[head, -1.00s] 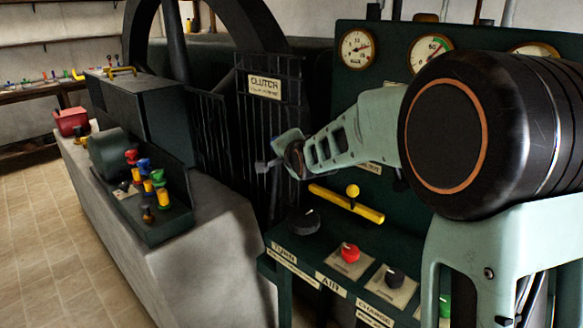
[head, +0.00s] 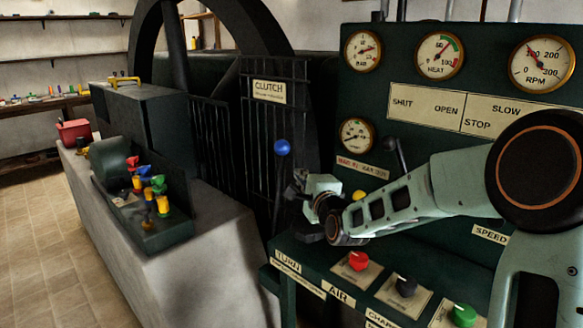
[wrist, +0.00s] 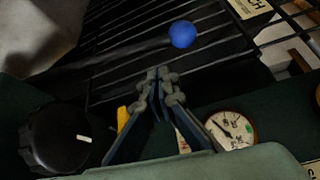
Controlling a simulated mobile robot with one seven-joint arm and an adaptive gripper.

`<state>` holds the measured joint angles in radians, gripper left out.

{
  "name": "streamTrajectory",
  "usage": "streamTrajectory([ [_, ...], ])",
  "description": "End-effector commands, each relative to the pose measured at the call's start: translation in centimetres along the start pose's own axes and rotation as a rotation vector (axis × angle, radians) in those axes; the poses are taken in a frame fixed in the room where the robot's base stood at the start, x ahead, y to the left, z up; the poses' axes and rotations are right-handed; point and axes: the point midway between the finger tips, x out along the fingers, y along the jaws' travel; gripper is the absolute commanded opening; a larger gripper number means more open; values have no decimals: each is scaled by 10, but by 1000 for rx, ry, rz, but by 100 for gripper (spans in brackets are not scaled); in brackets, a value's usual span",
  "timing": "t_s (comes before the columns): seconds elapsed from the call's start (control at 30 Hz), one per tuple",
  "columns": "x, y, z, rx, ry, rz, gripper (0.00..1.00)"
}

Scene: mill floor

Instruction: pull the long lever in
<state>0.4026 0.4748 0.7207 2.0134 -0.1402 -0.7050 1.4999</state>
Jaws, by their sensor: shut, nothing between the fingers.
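The long lever is a thin dark rod topped by a blue ball (head: 282,147). It stands upright before the barred guard with the CLUTCH sign (head: 268,91). In the wrist view the blue ball (wrist: 183,34) is beyond my fingertips, with its dark rod running left. My gripper (head: 298,190) is shut and empty, below and slightly right of the ball in the head view. In the wrist view my gripper's fingertips (wrist: 160,74) meet in front of the bars, apart from the ball. The lever's lower end is hard to make out.
A black knob (wrist: 57,137) is at the left of the wrist view. A yellow ball (head: 358,195) shows behind my arm. Red (head: 357,260), black (head: 405,285) and green (head: 463,315) knobs are on the desk. Gauges fill the panel (head: 376,100). A concrete plinth (head: 200,260) lies left.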

Motion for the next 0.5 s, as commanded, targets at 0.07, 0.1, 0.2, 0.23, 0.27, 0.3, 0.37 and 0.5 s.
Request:
streamTrajectory([
  [0.07,0,0,0,-1,0,1,0],
  [0.1,0,0,0,-1,0,1,0],
  [0.2,2,0,0,-1,0,1,0],
  [0.23,3,0,0,-1,0,1,0],
  [0.27,5,0,0,-1,-1,1,0],
  [0.3,8,0,0,-1,-1,0,0],
  [0.37,14,1,0,0,-1,1,0],
  [0.5,36,1,1,0,-2,1,0],
])
